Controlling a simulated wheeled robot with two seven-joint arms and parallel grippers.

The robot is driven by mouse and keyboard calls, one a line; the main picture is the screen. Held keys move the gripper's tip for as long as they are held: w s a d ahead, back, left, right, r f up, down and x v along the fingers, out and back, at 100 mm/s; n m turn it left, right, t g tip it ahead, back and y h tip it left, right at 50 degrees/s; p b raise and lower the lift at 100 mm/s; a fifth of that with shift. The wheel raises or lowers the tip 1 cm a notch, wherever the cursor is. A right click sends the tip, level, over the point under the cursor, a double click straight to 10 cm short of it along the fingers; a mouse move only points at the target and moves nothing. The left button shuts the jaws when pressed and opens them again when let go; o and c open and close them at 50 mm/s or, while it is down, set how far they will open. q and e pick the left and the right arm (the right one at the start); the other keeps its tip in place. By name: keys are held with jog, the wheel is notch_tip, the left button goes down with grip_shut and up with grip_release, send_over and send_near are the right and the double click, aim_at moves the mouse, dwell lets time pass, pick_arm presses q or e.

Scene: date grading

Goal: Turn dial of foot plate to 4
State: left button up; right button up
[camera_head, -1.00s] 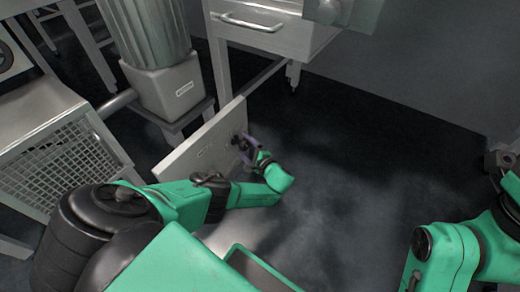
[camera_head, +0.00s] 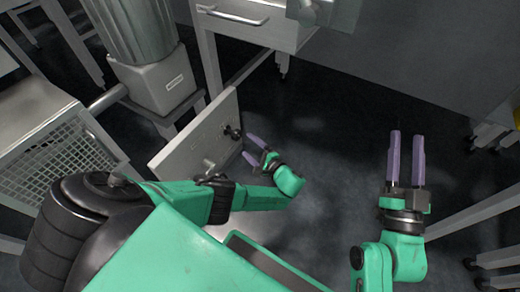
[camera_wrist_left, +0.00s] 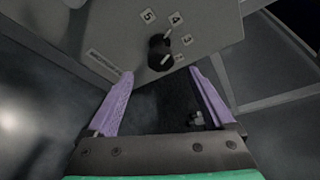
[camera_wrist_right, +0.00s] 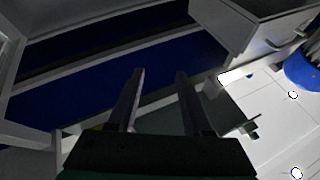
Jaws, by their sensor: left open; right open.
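The grey foot plate (camera_head: 190,140) stands upright on its edge left of centre in the head view. Its black dial (camera_head: 233,131) is near the right end. In the left wrist view the dial (camera_wrist_left: 158,52) has labels 5, 4 and 3 around it, and its light mark points toward the 4. My left gripper (camera_head: 249,147) is open, with its purple fingers apart from the dial and just short of it. In the left wrist view the fingertips (camera_wrist_left: 161,72) are either side below the dial. My right gripper (camera_head: 406,138) is open and empty at the right.
A ribbed metal bin on a grey base (camera_head: 165,85) stands behind the plate. A mesh-sided cabinet (camera_head: 60,160) is at the left. A drawer unit (camera_head: 250,30) stands at the back. Dark floor between my arms is clear.

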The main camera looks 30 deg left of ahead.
pick_arm(q)
jog(key=v, duration=0.5)
jog(key=shift+s+d+p, duration=0.1)
jog(key=shift+d+p, duration=0.2)
jog(key=shift+p, duration=0.1)
pick_arm(e)
notch_tip(320, 180, down, 11)
jog(key=s+a+g+h, duration=0.1)
jog(key=s+g, duration=0.1)
jog(key=g, duration=0.1)
jog(key=shift+s+m+g, duration=0.15)
jog(key=shift+m+g, duration=0.25)
jog(key=shift+f, duration=0.1)
